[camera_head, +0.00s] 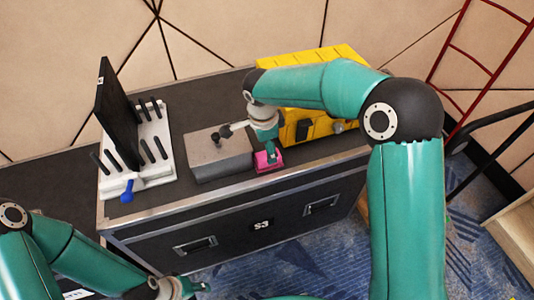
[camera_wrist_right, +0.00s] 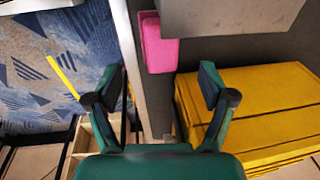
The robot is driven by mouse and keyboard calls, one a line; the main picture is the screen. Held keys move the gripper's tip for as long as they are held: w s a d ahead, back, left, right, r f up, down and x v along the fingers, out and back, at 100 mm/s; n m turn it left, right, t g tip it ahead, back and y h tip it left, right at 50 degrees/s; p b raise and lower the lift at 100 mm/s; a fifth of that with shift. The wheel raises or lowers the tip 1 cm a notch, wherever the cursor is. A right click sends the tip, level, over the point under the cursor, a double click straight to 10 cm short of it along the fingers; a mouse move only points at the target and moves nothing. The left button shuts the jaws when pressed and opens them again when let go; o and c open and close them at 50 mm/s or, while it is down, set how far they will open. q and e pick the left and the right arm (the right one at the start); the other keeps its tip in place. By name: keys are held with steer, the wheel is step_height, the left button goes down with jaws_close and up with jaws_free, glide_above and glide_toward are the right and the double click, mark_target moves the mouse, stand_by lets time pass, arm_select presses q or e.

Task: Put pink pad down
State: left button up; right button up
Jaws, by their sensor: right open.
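The pink pad (camera_head: 262,166) lies on the dark top of the flight case, beside the grey block and close to the case's front edge. It also shows in the right wrist view (camera_wrist_right: 158,50), ahead of the gap between my right fingers. My right gripper (camera_wrist_right: 160,82) is open and empty, with the pad apart from both fingers. In the head view, my right wrist hangs over the pad and hides part of it. My left gripper (camera_head: 196,287) is low in front of the case, away from the pad; its jaw opening is too small to tell.
The grey block (camera_head: 222,158) stands left of the pad, and a yellow case (camera_head: 310,125) behind and right. A white rack (camera_head: 150,135) with black pegs, a dark panel and a blue-handled tool (camera_head: 128,192) are at the left. The flight case (camera_head: 290,229) has a metal-edged top.

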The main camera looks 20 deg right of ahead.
mark_target(265, 161)
steer(key=shift+s+a+r, duration=0.1)
steer(key=shift+s+r, duration=0.05)
steer(key=shift+r, duration=0.95)
steer(key=shift+s+a+r, duration=0.1)
steer(key=shift+s+r, duration=0.05)
steer(key=shift+r, duration=0.9)
